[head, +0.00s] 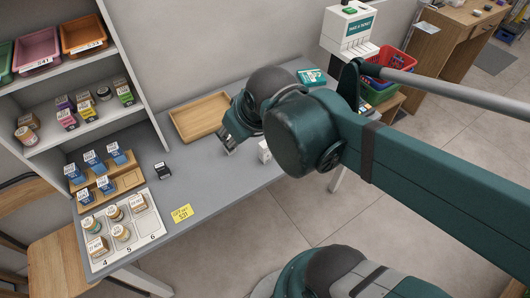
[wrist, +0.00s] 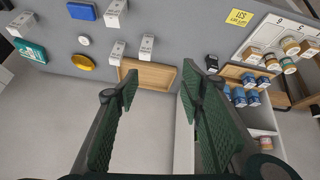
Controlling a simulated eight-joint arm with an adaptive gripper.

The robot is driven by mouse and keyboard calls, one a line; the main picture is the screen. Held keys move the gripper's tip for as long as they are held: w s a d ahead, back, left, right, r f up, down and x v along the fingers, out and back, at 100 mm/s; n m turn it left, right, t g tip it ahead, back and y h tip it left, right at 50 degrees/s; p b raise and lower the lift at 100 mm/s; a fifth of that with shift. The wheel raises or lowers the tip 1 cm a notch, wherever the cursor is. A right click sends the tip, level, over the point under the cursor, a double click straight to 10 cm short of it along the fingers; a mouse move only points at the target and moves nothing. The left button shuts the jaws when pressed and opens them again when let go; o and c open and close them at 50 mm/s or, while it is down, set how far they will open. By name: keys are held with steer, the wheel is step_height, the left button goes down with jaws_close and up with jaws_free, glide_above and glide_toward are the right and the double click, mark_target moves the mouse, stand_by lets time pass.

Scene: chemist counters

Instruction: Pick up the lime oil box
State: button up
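I cannot read any label as lime oil, so I cannot tell for certain which box it is. A small box with green on it (head: 125,95) stands on the middle shelf at the left in the head view. Several small white boxes (wrist: 147,47) stand on the grey counter in the wrist view; one white box (head: 264,152) shows beside my arm in the head view. My gripper (head: 228,142) is over the counter by the wooden tray. In the wrist view my gripper (wrist: 160,80) has its two green fingers wide apart, with nothing held between them.
The wooden tray (head: 176,132) is empty. A black stamp-like item (head: 163,172), yellow note (head: 182,213) and numbered white tray (head: 157,222) with jars and boxes occupy the counter's left part. Blue boxes (head: 93,160) stand on wooden steps. A red basket (head: 392,62) is at the far end.

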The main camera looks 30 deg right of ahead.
mark_target(262, 145)
steer(key=w+d+f+n+g, duration=0.2)
steer(key=w+d+f+n, duration=0.1)
steer(key=f, duration=0.4)
steer(key=w+d+f+n+g+b, duration=0.1)
steer(key=w+d+f+n+g, duration=0.1)
steer(key=d+f+n, duration=0.3)
steer(key=w+d+f+n+g, duration=0.2)
steer(key=w+d+f+n, duration=0.2)
steer(key=f+n, duration=0.4)
steer(key=shift+w+d+f+b, duration=0.15)
steer(key=shift+d+f+b, duration=0.25)
steer(key=shift+f, duration=0.45)
steer(key=shift+d+f+n, duration=0.35)
steer(key=shift+f+n, duration=0.15)
steer(key=shift+f, duration=0.25)
steer(key=shift+f, duration=0.1)
steer(key=shift+f, duration=1.2)
steer(key=shift+d+f+b, duration=0.2)
steer(key=shift+f+b, duration=0.6)
steer(key=shift+f, duration=1.8)
steer(key=shift+c, duration=0.5)
steer(key=c, duration=1)
